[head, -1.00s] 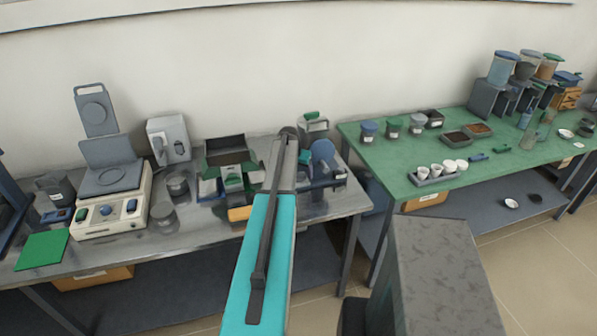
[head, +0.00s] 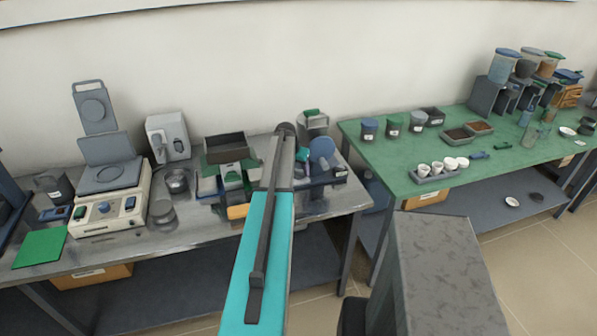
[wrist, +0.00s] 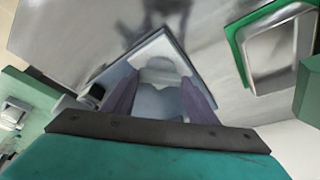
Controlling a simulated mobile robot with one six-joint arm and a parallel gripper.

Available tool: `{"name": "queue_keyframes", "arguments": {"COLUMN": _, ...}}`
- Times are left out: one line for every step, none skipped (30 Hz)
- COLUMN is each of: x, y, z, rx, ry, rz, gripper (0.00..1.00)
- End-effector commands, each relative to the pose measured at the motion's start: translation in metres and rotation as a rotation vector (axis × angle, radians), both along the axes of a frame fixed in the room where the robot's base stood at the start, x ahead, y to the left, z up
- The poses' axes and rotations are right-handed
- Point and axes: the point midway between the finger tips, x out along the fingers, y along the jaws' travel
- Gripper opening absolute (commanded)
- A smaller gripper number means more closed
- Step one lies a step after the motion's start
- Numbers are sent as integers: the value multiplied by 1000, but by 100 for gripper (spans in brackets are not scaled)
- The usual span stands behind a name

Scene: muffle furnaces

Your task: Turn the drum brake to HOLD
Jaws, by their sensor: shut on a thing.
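In the wrist view my gripper (wrist: 160,108) has its two purple-grey fingers on either side of a pale grey part (wrist: 158,76). This part stands over a white plate with a blue edge (wrist: 175,45). In the head view a blue disc (head: 322,149) stands upright on a device at the right end of the metal bench, just right of my arm. I cannot tell for sure which part is the drum brake, and no HOLD mark is readable.
A dark tray (head: 225,147) on a green and white stand is close left of my arm. A cream balance-like device (head: 105,210) and a grey machine (head: 168,137) stand further left. A green table (head: 400,165) with jars and cups is to the right.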

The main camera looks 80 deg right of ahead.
Motion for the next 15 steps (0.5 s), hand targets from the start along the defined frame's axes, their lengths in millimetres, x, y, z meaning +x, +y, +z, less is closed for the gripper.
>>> {"name": "queue_keyframes", "arguments": {"x": 1, "y": -1, "z": -2, "rx": -2, "ry": 2, "rz": -21, "gripper": 31}}
{"name": "queue_keyframes", "arguments": {"x": 1, "y": -1, "z": -3, "rx": -1, "ry": 1, "rz": -37, "gripper": 31}}
{"name": "queue_keyframes", "arguments": {"x": 1, "y": -1, "z": -3, "rx": -1, "ry": 1, "rz": -60, "gripper": 31}}
{"name": "queue_keyframes", "arguments": {"x": 1, "y": -1, "z": -3, "rx": -2, "ry": 1, "rz": -79, "gripper": 31}}
{"name": "queue_keyframes", "arguments": {"x": 1, "y": -1, "z": -3, "rx": -1, "ry": 2, "rz": -98, "gripper": 31}}
{"name": "queue_keyframes", "arguments": {"x": 1, "y": -2, "z": -4, "rx": -1, "ry": 2, "rz": -125, "gripper": 31}}
{"name": "queue_keyframes", "arguments": {"x": 1, "y": -2, "z": -4, "rx": -1, "ry": 1, "rz": -145, "gripper": 31}}
{"name": "queue_keyframes", "arguments": {"x": 2, "y": -2, "z": -4, "rx": -2, "ry": 1, "rz": -168, "gripper": 31}}
{"name": "queue_keyframes", "arguments": {"x": 2, "y": -2, "z": -3, "rx": -1, "ry": 2, "rz": -198, "gripper": 31}}
{"name": "queue_keyframes", "arguments": {"x": 2, "y": -3, "z": -3, "rx": -2, "ry": 1, "rz": -221, "gripper": 31}}
{"name": "queue_keyframes", "arguments": {"x": 3, "y": -3, "z": -4, "rx": -2, "ry": 0, "rz": -244, "gripper": 31}}
{"name": "queue_keyframes", "arguments": {"x": 3, "y": -3, "z": -4, "rx": -1, "ry": 2, "rz": -277, "gripper": 31}}
{"name": "queue_keyframes", "arguments": {"x": 3, "y": -3, "z": -4, "rx": -1, "ry": 2, "rz": -300, "gripper": 31}}
{"name": "queue_keyframes", "arguments": {"x": 3, "y": -3, "z": -4, "rx": -2, "ry": 2, "rz": -324, "gripper": 31}}
{"name": "queue_keyframes", "arguments": {"x": 3, "y": -4, "z": -4, "rx": -2, "ry": 1, "rz": -357, "gripper": 31}}
